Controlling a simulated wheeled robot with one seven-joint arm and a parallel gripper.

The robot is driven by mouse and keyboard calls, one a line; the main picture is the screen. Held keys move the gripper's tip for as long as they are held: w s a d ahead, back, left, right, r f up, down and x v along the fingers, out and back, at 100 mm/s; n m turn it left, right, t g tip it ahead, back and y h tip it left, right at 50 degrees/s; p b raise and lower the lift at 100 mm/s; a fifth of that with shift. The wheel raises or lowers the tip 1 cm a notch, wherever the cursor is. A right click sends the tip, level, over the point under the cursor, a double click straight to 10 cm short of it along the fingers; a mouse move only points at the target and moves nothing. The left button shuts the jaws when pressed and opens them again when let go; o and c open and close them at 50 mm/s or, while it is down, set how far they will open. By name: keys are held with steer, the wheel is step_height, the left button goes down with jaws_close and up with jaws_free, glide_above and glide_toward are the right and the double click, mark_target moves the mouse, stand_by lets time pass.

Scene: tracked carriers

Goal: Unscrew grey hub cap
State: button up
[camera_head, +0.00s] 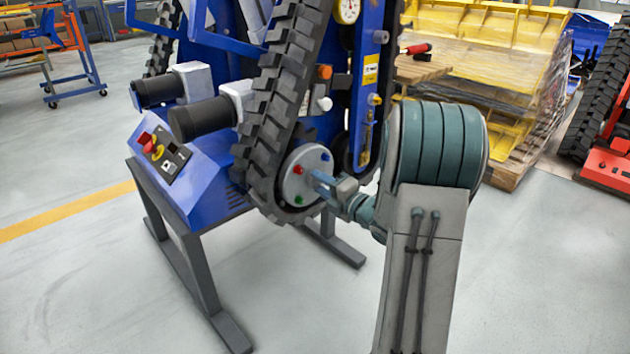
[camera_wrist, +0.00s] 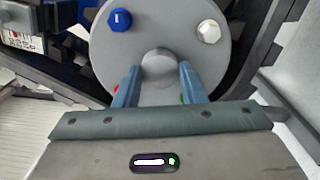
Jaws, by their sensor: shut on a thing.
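The grey hub cap (camera_wrist: 160,62) is a round knob at the middle of the grey wheel disc (camera_wrist: 165,20) in the wrist view. My gripper (camera_wrist: 159,72) has its two blue fingers on either side of the cap and is shut on it. In the head view my gripper (camera_head: 314,178) reaches from the right to the centre of the wheel disc (camera_head: 291,185), and its fingers hide the cap. The cap sits at the disc's centre. Whether its thread is loosened cannot be told.
Around the cap on the disc are a blue bolt (camera_wrist: 120,19), a white bolt (camera_wrist: 209,32), a red bolt (camera_wrist: 113,87) and a partly hidden green one (camera_wrist: 183,98). The black track (camera_head: 282,85) wraps close around the wheel. The floor (camera_head: 540,270) at right is clear.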

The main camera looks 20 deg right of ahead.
steer(key=n, duration=0.4)
steer(key=shift+n, duration=0.3)
steer(key=n, duration=0.4)
steer(key=o, duration=0.8)
